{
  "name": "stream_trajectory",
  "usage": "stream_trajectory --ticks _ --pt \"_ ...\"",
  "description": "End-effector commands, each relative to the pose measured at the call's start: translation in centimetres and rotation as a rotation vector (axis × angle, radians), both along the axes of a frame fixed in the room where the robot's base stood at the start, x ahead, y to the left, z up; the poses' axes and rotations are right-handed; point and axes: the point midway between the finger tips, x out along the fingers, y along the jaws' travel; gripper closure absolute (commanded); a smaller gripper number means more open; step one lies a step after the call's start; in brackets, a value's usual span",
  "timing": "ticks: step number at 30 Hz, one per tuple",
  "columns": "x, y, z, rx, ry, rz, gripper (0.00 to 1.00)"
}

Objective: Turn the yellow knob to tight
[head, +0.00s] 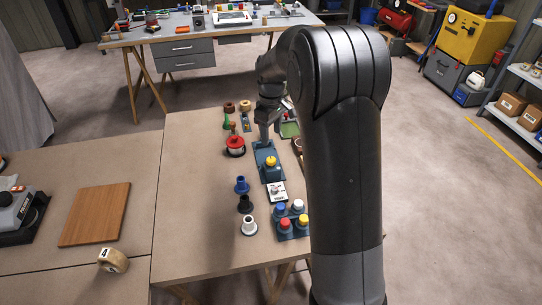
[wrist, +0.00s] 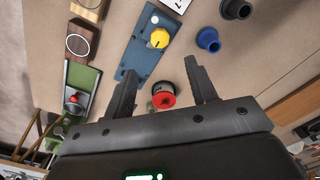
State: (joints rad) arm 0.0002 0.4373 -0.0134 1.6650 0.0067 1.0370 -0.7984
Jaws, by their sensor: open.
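The yellow knob (head: 270,161) sits on a blue-grey base (head: 263,148) on the near workbench. In the wrist view the yellow knob (wrist: 159,38) is ahead of and beyond the fingertips, on the blue-grey plate (wrist: 137,62). Its pointer and any tight marking are too small to read. My gripper (head: 265,132) is above the bench near the far end of that base. In the wrist view my gripper (wrist: 160,68) is open, with nothing held between its fingers, and apart from the knob.
A red-topped spool (head: 235,143) stands left of the base; it also shows behind the fingers in the wrist view (wrist: 163,99). A white card (head: 277,191), blue, black and white pegs, and a block of coloured knobs (head: 291,220) stand nearer.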

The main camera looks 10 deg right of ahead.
Motion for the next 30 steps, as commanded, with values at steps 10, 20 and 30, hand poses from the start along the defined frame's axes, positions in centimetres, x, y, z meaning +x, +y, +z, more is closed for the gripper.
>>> stream_trajectory --ticks 10,20,30 --pt "0.0 0.0 -4.7 0.0 0.007 0.003 0.48" --pt "0.1 0.0 -10.0 0.0 0.004 0.004 0.48" --pt "0.1 0.0 -11.0 0.0 0.001 0.003 0.48"
